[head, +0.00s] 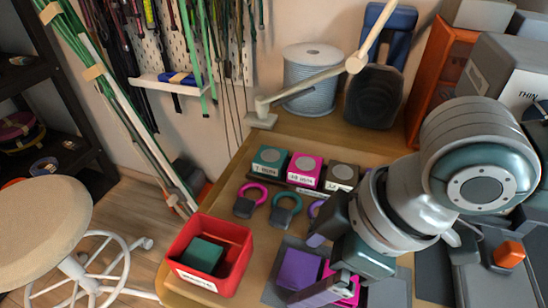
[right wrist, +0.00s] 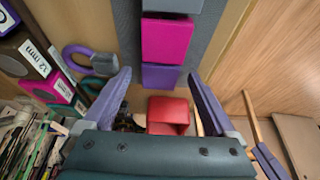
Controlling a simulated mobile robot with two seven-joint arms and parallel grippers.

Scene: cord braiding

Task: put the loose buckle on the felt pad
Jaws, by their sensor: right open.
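The grey felt pad (head: 270,292) lies at the table's front, with a purple block (head: 299,268) and a magenta block (head: 345,286) on it. In the right wrist view the pad (right wrist: 127,30) also bears a teal-grey block (right wrist: 172,5). Three ring-shaped buckles lie behind the pad: magenta (head: 250,200), teal (head: 286,210) and purple (head: 315,209), the last partly hidden. I cannot tell which piece is the loose buckle. My left gripper is out of view.
A red bin (head: 235,262) holding a teal block (head: 203,254) stands left of the pad. Labelled boxes (head: 305,170) stand behind the buckles. A cord spool (head: 312,80) and a wooden arm (head: 310,85) are at the back. A stool (head: 40,225) stands left.

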